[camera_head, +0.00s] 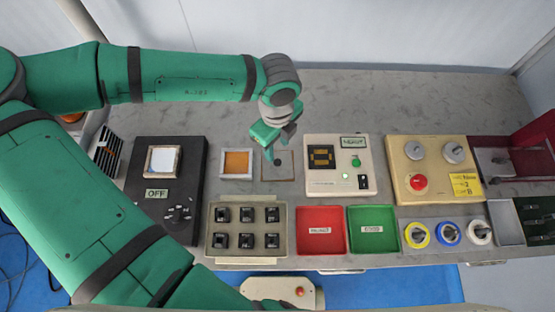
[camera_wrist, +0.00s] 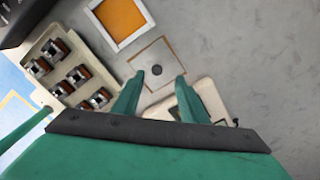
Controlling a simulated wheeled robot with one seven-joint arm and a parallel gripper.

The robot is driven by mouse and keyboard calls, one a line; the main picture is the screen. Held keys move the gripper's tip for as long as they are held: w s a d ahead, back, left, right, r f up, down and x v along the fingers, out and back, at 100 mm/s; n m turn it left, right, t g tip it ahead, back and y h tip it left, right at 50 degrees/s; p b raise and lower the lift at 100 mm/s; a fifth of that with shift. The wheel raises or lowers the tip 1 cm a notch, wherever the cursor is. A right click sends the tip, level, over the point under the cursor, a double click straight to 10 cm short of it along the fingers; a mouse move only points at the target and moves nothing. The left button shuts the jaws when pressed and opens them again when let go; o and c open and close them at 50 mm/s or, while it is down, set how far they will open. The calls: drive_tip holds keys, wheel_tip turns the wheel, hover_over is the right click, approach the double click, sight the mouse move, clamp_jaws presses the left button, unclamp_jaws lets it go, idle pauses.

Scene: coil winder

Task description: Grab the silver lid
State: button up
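My gripper (camera_head: 279,145) hangs over the back middle of the bench, with its fingers pointing down. I cannot tell for sure which thing is the silver lid. A silver-white square (camera_head: 162,161) lies on the black OFF panel at the left. A grey plate with a small handle (camera_head: 495,162) is at the right.
An orange square in a white frame (camera_head: 236,163) is left of the plate, and a cream control box (camera_head: 325,184) is right. In front are a tray of black-topped parts (camera_head: 246,238), a red bin (camera_head: 321,245) and a green bin (camera_head: 373,245). The bench behind is clear.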

sight(277, 162)
wheel_tip(277, 162, down, 2)
drive_tip(key=f, duration=0.3)
drive_tip(key=s+f, duration=0.1)
drive_tip(key=shift+d+f, duration=0.15)
drive_tip(key=shift+f, duration=0.25)
drive_tip(key=shift+w, duration=0.1)
clamp_jaws()
